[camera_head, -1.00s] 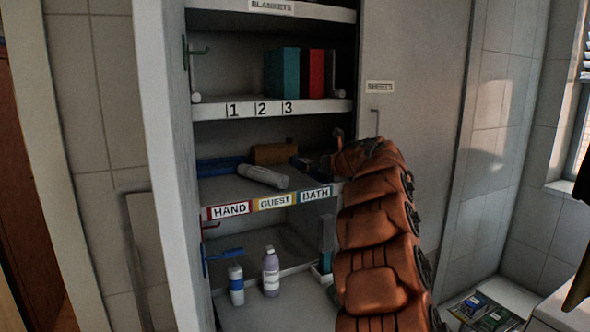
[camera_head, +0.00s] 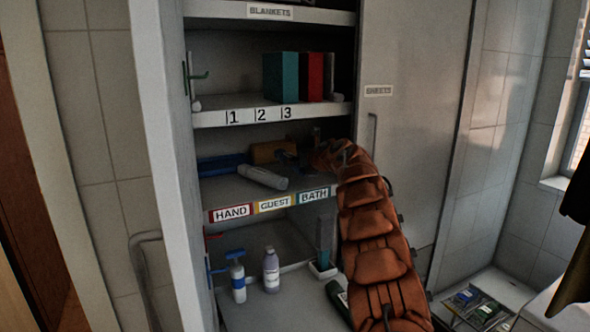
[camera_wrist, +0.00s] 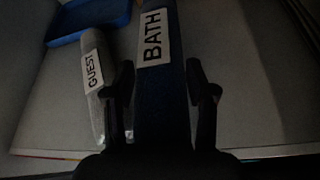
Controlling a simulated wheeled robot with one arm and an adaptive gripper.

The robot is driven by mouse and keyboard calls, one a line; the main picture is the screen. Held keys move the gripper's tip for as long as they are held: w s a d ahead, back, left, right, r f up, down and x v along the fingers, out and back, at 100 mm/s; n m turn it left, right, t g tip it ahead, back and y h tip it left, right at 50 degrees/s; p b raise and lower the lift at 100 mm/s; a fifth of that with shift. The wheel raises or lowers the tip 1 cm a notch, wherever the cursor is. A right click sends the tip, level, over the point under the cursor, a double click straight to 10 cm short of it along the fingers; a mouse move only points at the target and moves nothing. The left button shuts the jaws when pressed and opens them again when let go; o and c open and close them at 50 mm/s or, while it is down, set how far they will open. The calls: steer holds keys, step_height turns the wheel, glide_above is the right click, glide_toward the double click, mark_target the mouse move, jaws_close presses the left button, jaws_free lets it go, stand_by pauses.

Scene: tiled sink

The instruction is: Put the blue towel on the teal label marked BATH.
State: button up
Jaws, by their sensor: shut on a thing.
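The blue towel (camera_wrist: 162,105), tagged BATH, is a dark roll between the two fingers of my gripper (camera_wrist: 160,74). My gripper is shut on it. In the head view my gripper (camera_head: 300,157) is inside the middle shelf bay at the right, dark and partly hidden by my arm; the towel is hard to make out there. The teal label marked BATH (camera_head: 313,196) is on that shelf's front edge, right of the HAND and GUEST labels. I cannot tell whether the towel touches the shelf.
A grey GUEST roll (camera_head: 263,178) lies just left of the blue towel, close to the left finger (camera_wrist: 90,85). A blue tray (camera_head: 220,165) and a brown block (camera_head: 270,152) are farther back. Books (camera_head: 281,77) stand above; bottles (camera_head: 271,270) stand below. The cabinet's left wall (camera_head: 165,150) is near.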

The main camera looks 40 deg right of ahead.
steer(key=shift+w, duration=0.25)
steer(key=shift+w+p, duration=0.35)
steer(key=shift+p, duration=0.05)
steer(key=shift+s+d+f, duration=0.1)
steer(key=shift+d+f, duration=0.1)
steer(key=shift+f, duration=0.15)
steer(key=shift+a+f, duration=0.1)
steer(key=shift+f, duration=1.4)
steer(key=shift+f, duration=0.2)
steer(key=o, duration=1.2)
steer(key=shift+r, duration=0.1)
